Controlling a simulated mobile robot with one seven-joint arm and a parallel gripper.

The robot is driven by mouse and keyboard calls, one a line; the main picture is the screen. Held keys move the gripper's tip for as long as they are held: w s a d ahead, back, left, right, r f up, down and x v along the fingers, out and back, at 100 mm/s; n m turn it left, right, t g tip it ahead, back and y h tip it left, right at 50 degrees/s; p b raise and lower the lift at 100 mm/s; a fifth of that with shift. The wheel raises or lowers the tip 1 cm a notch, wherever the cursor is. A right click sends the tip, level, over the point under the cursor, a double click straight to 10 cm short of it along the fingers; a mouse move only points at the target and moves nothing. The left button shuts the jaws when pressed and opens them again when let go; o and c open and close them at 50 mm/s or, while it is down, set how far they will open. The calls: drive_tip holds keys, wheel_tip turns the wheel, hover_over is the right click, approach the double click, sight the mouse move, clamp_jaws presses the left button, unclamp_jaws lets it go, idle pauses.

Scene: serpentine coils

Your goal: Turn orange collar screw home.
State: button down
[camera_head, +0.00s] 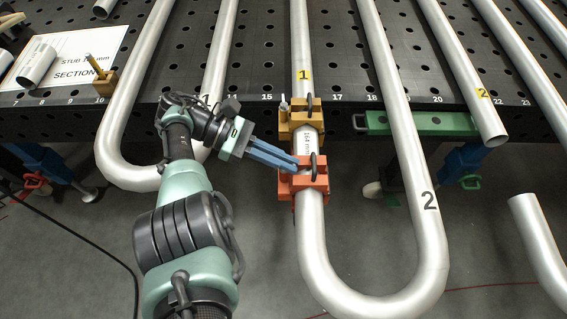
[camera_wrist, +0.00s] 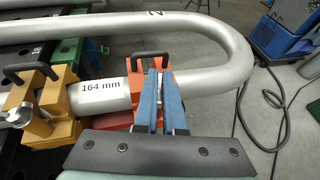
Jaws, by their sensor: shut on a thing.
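The orange collar (camera_head: 302,182) is clamped around the steel tube, just below the yellow collar (camera_head: 299,119); it also shows in the wrist view (camera_wrist: 205,82). A black handle stands on each collar. My gripper (camera_head: 296,164) reaches in from the left, and its blue fingers are at the orange collar's left side. In the wrist view the fingers (camera_wrist: 160,80) are close together, shut on the collar screw, which they almost wholly hide. How far the screw is turned in cannot be seen. The yellow collar's own screw (camera_head: 284,104) stands upright and clear.
A tube piece marked 164 mm (camera_head: 302,146) sits between the collars. The tube bends back in a U (camera_head: 375,300) marked 2. The black perforated table (camera_head: 340,85) lies behind; a green clamp (camera_head: 425,122) is at its edge.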

drive_tip(key=shift+w+d+r+m+g+b, duration=0.1)
drive_tip(key=shift+w+m+g+b, duration=0.2)
drive_tip(key=shift+b, duration=0.5)
drive_tip(key=shift+s+r, duration=0.15)
drive_tip(key=c, duration=1)
unclamp_jaws()
drive_tip(key=shift+s, duration=0.1)
